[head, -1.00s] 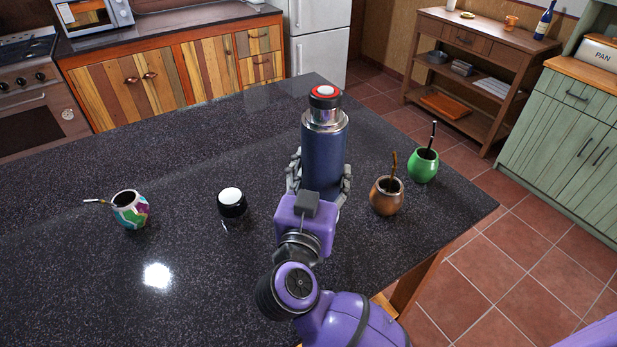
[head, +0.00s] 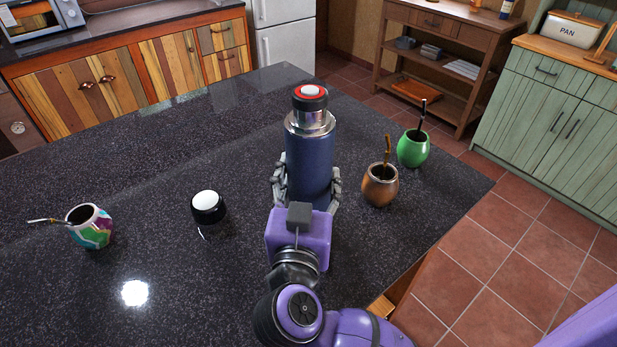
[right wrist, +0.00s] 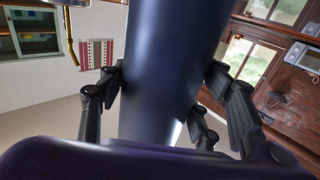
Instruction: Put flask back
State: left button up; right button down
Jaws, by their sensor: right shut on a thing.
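The flask (head: 309,150) is dark blue with a silver collar and a black top with a red ring. It stands upright over the dark speckled counter (head: 150,190) in the head view. My right gripper (head: 307,192) is shut on its lower body, with fingers on both sides. The right wrist view shows the blue flask body (right wrist: 165,60) between the fingers (right wrist: 163,98). The flask's base is hidden behind my gripper, so I cannot tell whether it touches the counter. My left gripper is not in view.
A brown mate cup (head: 381,186) and a green one (head: 413,149) stand just right of the flask. A small black jar with a white top (head: 208,207) and a colourful cup (head: 90,228) stand left. The counter's right edge (head: 465,210) is near; the back left is clear.

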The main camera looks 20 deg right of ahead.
jog(key=c, duration=0.6)
grip_release()
jog(key=shift+f, duration=0.1)
jog(key=shift+o, duration=0.2)
jog(key=v, duration=1.2)
jog(key=shift+r+b, duration=0.25)
jog(key=shift+b, duration=0.05)
